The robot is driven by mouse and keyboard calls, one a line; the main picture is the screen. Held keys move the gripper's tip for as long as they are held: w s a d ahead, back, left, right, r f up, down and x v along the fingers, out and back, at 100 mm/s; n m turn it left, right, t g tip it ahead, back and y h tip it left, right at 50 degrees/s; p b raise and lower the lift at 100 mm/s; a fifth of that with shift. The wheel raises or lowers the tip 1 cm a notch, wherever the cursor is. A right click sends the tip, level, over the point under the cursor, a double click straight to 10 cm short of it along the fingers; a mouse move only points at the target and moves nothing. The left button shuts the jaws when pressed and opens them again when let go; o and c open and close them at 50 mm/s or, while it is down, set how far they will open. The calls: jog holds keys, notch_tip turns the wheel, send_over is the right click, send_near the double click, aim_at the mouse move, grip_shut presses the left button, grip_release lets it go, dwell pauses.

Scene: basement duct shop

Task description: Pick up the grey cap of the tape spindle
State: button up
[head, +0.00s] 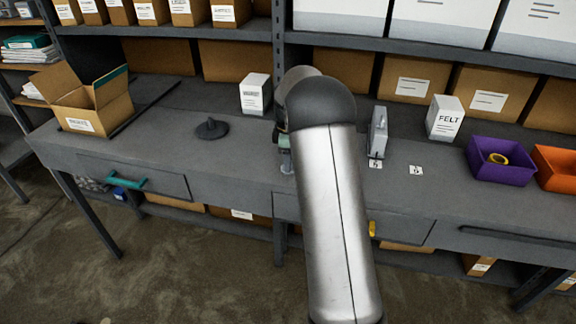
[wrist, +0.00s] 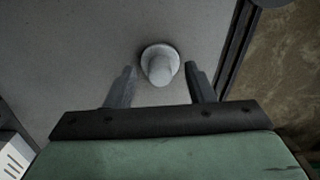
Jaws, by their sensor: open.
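A light grey knob with a round flange, which looks like the grey cap (wrist: 160,66), is on the grey bench top in the wrist view. My gripper (wrist: 159,74) is open, with one finger on each side of the cap in the picture and a visible gap on both sides. I cannot tell how far the fingertips are above the bench. In the head view my arm hides most of the gripper and the cap. A dark round base with a short peg, perhaps the tape spindle (head: 211,129), stands on the bench to the left of my arm.
An open cardboard box (head: 92,105) is at the left. A grey metal piece (head: 378,133), a FELT box (head: 445,118), a purple bin (head: 500,172) and an orange bin (head: 556,178) are to the right. The bench front edge is near.

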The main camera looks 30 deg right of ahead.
jog(key=c, duration=1.1)
jog(key=shift+o, duration=0.2)
jog(key=shift+r, duration=0.1)
